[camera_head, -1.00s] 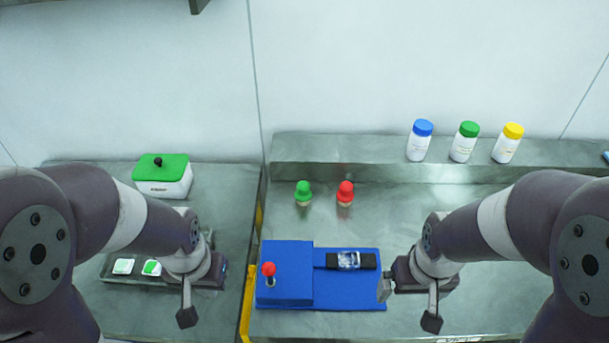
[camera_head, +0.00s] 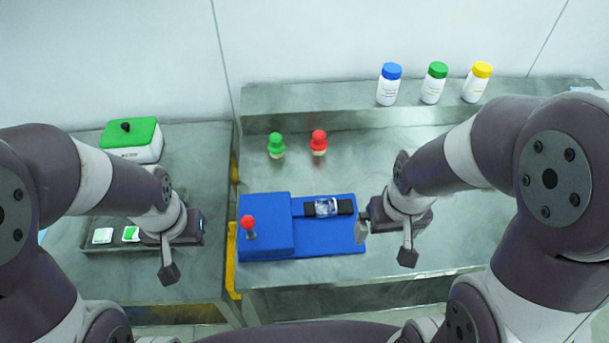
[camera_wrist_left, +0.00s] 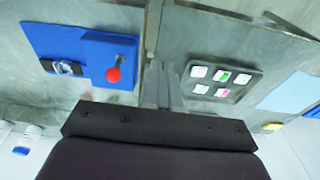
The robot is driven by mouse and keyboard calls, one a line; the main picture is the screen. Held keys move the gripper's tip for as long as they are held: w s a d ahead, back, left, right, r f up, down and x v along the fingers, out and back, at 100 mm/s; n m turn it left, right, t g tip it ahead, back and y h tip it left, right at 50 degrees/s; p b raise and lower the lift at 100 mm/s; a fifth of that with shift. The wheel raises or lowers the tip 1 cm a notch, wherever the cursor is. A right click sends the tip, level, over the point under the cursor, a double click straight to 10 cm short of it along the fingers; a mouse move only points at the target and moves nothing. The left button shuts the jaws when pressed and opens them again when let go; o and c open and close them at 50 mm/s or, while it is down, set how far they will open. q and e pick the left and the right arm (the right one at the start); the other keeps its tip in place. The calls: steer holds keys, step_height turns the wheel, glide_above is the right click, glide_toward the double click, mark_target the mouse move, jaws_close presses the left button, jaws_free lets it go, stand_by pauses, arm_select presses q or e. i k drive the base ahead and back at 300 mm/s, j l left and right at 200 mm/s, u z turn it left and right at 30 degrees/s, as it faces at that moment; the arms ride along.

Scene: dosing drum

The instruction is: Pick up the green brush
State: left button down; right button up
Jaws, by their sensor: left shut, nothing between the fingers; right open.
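The green brush (camera_head: 276,146) stands upright on the right-hand steel table, behind the blue base, with a rounded green top and a pale lower end. My left gripper (camera_wrist_left: 160,85) is shut and empty in the left wrist view, above the area between the blue base and the small tray. In the head view my left arm hides its fingers; it is left of and nearer than the brush. My right gripper (camera_head: 362,229) is open at the right edge of the blue base, right of and nearer than the brush. Neither gripper touches the brush.
A similar red brush (camera_head: 319,143) stands close to its right. The blue base (camera_head: 268,240) carries a red-knobbed lever (camera_head: 248,224) and a dark strapped device (camera_head: 327,207). Bottles stand on the rear ledge. A green-lidded box (camera_head: 133,140) and tray (camera_head: 95,247) are left.

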mark_target(276, 147)
steer(key=i+l, duration=0.2)
steer(key=l, duration=0.15)
steer(key=i+l+u, duration=0.2)
steer(key=i+l, duration=0.2)
steer(key=l, duration=0.3)
steer(key=i+l, duration=0.15)
steer(key=l, duration=0.2)
steer(key=i, duration=0.15)
steer(key=u, duration=0.05)
